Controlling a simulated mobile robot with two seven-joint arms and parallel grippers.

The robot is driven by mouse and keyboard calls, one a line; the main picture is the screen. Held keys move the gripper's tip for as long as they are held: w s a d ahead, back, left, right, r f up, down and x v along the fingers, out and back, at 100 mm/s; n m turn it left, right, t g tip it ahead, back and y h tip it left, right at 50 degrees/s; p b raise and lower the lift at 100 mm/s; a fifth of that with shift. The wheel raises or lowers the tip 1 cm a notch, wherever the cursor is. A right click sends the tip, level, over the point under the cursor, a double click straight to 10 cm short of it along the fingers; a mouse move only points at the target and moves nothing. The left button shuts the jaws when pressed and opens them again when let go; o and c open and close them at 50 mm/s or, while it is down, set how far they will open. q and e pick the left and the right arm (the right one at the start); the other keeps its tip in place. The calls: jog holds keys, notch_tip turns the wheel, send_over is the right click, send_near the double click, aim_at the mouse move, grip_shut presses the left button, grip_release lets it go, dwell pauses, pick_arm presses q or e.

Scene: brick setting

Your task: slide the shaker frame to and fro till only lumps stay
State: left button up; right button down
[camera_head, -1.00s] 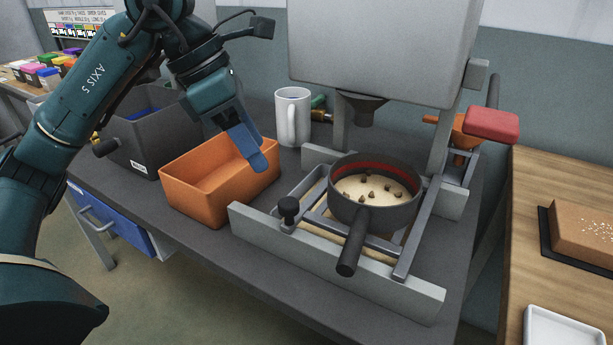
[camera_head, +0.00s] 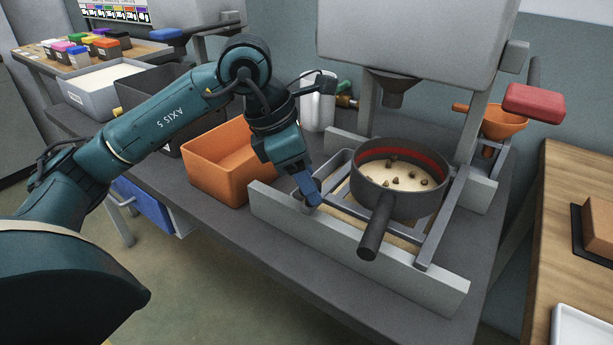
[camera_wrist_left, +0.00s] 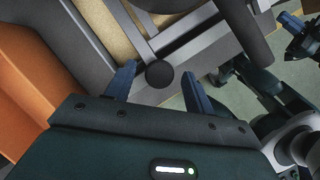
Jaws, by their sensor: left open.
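The shaker frame (camera_head: 440,222) is a grey metal frame between pale rails on the bench. A dark round sieve (camera_head: 372,188) with a red inner band sits in it, holding pale powder with several brown lumps on top. Its handle (camera_head: 376,228) points to the front. My left gripper (camera_head: 308,190) is over the frame's left front corner. In the left wrist view the open blue fingers (camera_wrist_left: 159,88) stand on either side of a round dark knob (camera_wrist_left: 159,74); contact is not clear. Part of my right arm, with a blue finger (camera_wrist_left: 290,20), shows at the right there.
A grey hopper (camera_head: 410,40) hangs above the sieve. A red-padded lever (camera_head: 533,103) and an orange funnel (camera_head: 503,122) are at the right. A wooden table stands farther right.

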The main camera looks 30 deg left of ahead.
pick_arm(q)
jog(key=shift+f, duration=0.1)
jog(key=shift+c, duration=0.4)
grip_shut()
